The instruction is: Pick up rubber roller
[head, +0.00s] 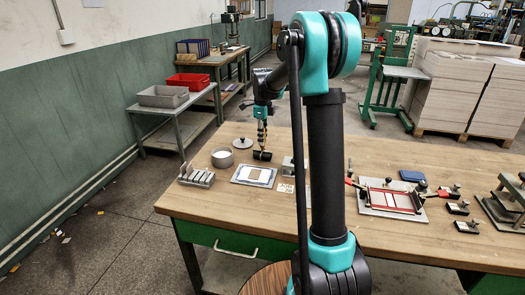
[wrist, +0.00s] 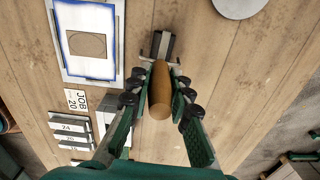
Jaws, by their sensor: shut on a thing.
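The rubber roller has a brown wooden handle (wrist: 160,95) and a dark roller head (head: 262,155), which also shows in the wrist view (wrist: 163,46). My gripper (wrist: 159,82) is shut on the handle, one finger on each side of it. In the head view my gripper (head: 261,112) points down above the table, with the roller upright below it. The dark head is at or just above the wooden table top (head: 222,178); I cannot tell whether it touches.
A slotted metal rack (head: 197,175) stands at the left edge. A red-barred jig (head: 390,198) is to the right.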

